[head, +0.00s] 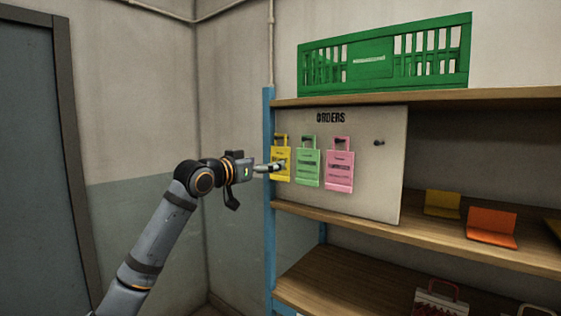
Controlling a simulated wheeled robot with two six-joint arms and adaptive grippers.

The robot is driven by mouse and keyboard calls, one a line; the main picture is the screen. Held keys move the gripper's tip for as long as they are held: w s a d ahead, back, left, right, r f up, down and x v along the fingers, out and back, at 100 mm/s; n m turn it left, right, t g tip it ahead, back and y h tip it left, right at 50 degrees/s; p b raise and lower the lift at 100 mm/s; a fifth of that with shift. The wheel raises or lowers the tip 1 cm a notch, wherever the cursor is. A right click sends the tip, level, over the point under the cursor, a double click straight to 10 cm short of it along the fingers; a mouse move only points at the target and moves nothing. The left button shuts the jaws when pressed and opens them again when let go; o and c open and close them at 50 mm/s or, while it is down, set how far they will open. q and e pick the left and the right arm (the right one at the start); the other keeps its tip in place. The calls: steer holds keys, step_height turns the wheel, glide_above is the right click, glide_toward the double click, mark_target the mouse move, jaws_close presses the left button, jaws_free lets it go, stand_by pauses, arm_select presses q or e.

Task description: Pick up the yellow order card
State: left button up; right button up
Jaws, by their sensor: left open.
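The yellow order card (277,174) hangs at the left end of the board marked ORDERS (378,190), beside a green card (308,170) and a pink card (339,173). My left gripper (272,167) is open, with its fingertips at the yellow card and covering part of its middle. I cannot tell whether the fingers touch the card. My right gripper does not show.
A bare peg (379,142) sticks out at the board's right. A green crate (345,75) stands on the top shelf (440,97). Yellow and orange folded pieces lie on the middle shelf (440,225). A blue post (269,220) stands just below my gripper.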

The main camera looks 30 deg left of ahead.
mark_target(275, 160)
arm_select(q)
steer(key=w+p, duration=0.4)
steer(key=shift+w+d+r, duration=0.15)
steer(key=shift+w, duration=0.25)
steer(key=shift+w+f, duration=0.25)
steer(key=shift+s+r, duration=0.1)
steer(key=shift+s, duration=0.1)
steer(key=c, duration=0.4)
steer(key=shift+w, duration=0.1)
steer(key=c, duration=0.5)
steer(key=shift+c, duration=0.2)
